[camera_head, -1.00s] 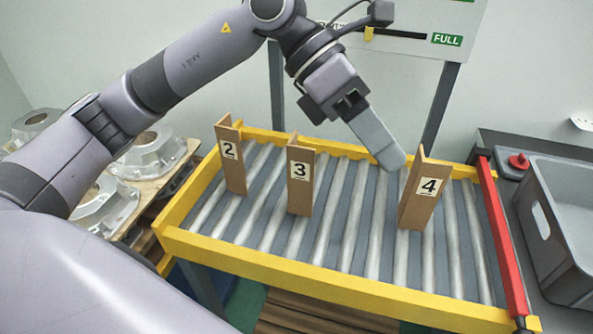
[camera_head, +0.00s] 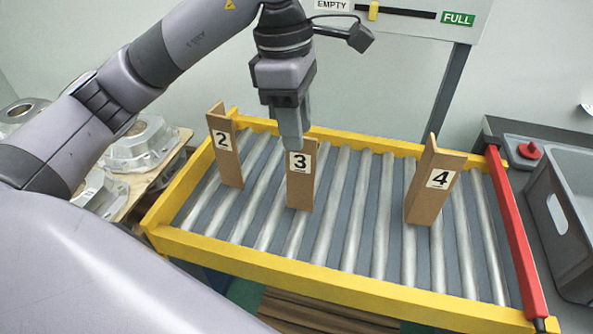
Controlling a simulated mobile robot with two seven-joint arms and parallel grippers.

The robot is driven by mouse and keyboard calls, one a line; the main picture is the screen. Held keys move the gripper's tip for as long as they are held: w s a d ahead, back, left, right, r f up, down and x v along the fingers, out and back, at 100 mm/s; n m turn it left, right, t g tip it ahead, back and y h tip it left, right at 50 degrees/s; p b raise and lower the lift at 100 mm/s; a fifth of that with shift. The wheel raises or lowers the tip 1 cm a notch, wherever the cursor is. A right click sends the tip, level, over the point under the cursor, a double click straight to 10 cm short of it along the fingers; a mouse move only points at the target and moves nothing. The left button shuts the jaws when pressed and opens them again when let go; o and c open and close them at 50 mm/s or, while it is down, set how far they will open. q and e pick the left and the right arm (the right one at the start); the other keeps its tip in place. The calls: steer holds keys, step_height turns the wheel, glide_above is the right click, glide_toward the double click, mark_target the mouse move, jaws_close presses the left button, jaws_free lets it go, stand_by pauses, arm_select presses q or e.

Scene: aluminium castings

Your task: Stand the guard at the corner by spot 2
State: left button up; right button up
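Cardboard corner guards stand upright on the roller conveyor (camera_head: 345,264). The guard labelled 2 (camera_head: 224,158) is at the left, the guard labelled 3 (camera_head: 300,185) is in the middle, and the guard labelled 4 (camera_head: 432,190) is at the right. My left gripper (camera_head: 291,143) points down just behind or at the top of guard 3. Its fingers line up as one grey shape, so I cannot tell whether they are open or touch the guard. My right gripper is out of view. No separate spot marking shows beside guard 2.
Yellow rails edge the conveyor, with a red bar (camera_head: 516,235) at its right end. A grey bin (camera_head: 565,190) stands at the far right. Metal castings (camera_head: 140,146) lie on a pallet at the left. Rollers between guards 3 and 4 are clear.

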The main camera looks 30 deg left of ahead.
mark_target(301, 166)
arm_select(q)
step_height(301, 166, down, 7)
steer(key=shift+w+d+r, duration=0.2)
steer(key=shift+w+d, duration=0.1)
steer(key=shift+w, duration=0.1)
jaws_close()
